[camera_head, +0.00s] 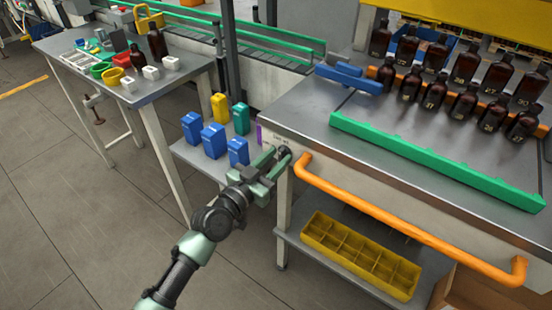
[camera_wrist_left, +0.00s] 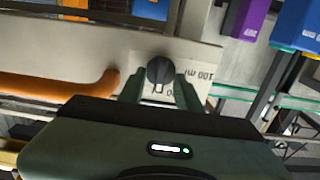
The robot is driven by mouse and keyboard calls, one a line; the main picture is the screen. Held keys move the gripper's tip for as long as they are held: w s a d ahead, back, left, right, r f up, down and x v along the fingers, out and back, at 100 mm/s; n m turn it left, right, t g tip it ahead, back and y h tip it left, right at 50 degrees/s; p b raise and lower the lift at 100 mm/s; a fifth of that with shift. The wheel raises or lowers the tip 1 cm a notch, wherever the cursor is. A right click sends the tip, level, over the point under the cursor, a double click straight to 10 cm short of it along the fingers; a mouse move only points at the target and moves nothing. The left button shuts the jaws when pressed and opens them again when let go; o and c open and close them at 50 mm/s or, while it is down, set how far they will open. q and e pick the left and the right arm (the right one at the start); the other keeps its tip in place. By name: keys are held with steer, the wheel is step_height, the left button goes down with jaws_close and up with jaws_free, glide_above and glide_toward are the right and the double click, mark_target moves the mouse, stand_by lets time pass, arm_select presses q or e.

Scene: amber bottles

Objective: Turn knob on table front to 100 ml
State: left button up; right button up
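The black round knob (camera_wrist_left: 160,70) sits on the pale front panel of the table (camera_wrist_left: 90,50) in the left wrist view. A "100 ml" label (camera_wrist_left: 201,75) is printed to its right, and another label below the knob is partly hidden. My left gripper (camera_wrist_left: 156,86) is open, with one finger on each side of the knob and small gaps visible. I cannot tell where the knob's pointer is set. In the head view my left gripper (camera_head: 268,171) is at the table's front left corner, by the knob (camera_head: 284,152). My right gripper is not in view.
An orange handrail (camera_head: 400,222) runs along the table front, right of the gripper. Amber bottles (camera_head: 460,102) stand behind a green rail (camera_head: 430,158). Blue, yellow and green containers (camera_head: 214,140) stand on a low shelf at left. A yellow divided bin (camera_head: 360,258) sits below.

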arm_select(q)
jaws_close()
steer(key=shift+n, duration=0.4)
steer(key=n, duration=0.3)
steer(key=shift+w+a+n, duration=0.1)
steer(key=shift+n, duration=0.3)
steer(key=n, duration=0.4)
steer(key=shift+f+n, duration=0.1)
steer(key=shift+n, duration=0.2)
steer(key=n, duration=0.4)
steer(key=shift+p, duration=0.35)
steer(key=n, duration=0.4)
steer(key=shift+a+f+n, duration=0.1)
steer(key=shift+f+n, duration=0.05)
steer(key=shift+n, duration=0.15)
jaws_free()
